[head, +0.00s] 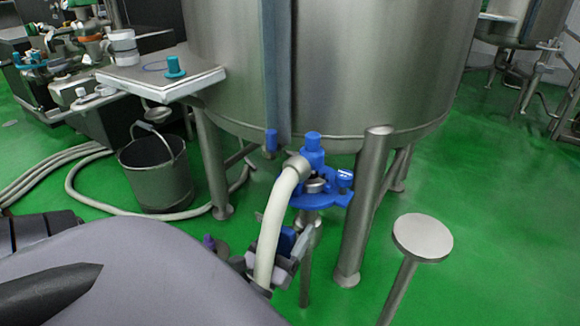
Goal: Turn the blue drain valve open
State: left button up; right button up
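The blue drain valve (312,150) stands under the front of the big steel tank, with a blue cap on top. A flat blue piece (325,194) sits around the fitting just below it. A cream hose (268,235) curves down from the fitting. My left gripper (293,248) is low beside the hose, below the blue valve parts. A small dark blue part (286,240) shows at the gripper. The hose and my grey arm hide part of the gripper, so its fingers and any contact are unclear. My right gripper is not in view.
The steel tank (340,60) stands on metal legs (362,210) close to the valve. A grey bucket (157,170) and pale hoses (85,165) lie at left. A round-topped post (422,237) stands at right. Green floor (500,200) is open further right.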

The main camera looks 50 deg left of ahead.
aim_at(283, 243)
pick_arm(q)
jog(key=shift+p+v, duration=0.3)
jog(key=shift+v, duration=3.35)
jog(key=shift+w, duration=0.1)
